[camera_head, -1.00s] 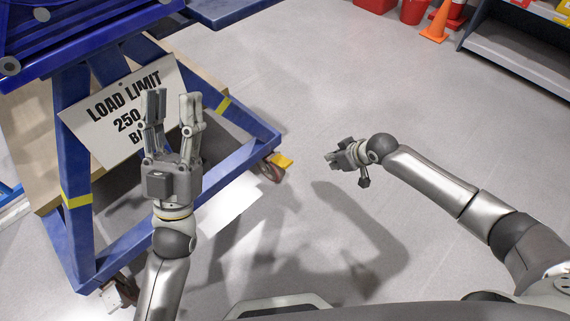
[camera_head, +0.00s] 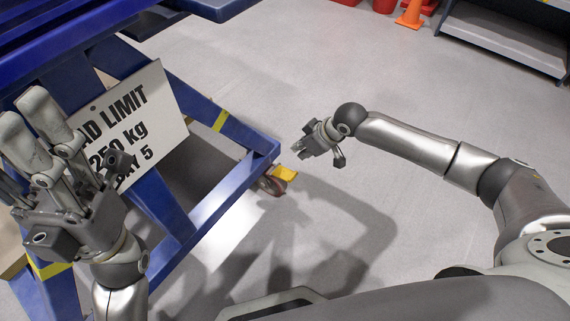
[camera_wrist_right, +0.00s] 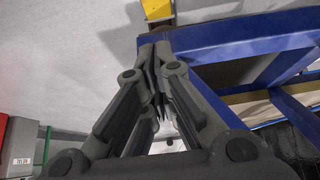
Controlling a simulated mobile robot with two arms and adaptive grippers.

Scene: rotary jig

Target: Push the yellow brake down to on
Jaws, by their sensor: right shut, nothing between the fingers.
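The yellow brake (camera_head: 285,172) is a small pedal over the caster at the near right corner of the blue cart's base. It also shows at the top of the right wrist view (camera_wrist_right: 157,9). My right gripper (camera_head: 297,150) is shut and empty, a little above the brake and to its right in the head view. In the wrist view its closed fingertips (camera_wrist_right: 153,50) lie below the brake in the picture, with a visible gap. My left gripper (camera_head: 22,112) is open and empty at the left edge, in front of the cart.
The blue cart frame (camera_head: 235,190) carries a white load limit sign (camera_head: 130,125). A caster wheel (camera_head: 272,186) sits under the brake. Grey floor to the right is clear. An orange cone (camera_head: 410,14) and a shelf (camera_head: 505,40) stand far back.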

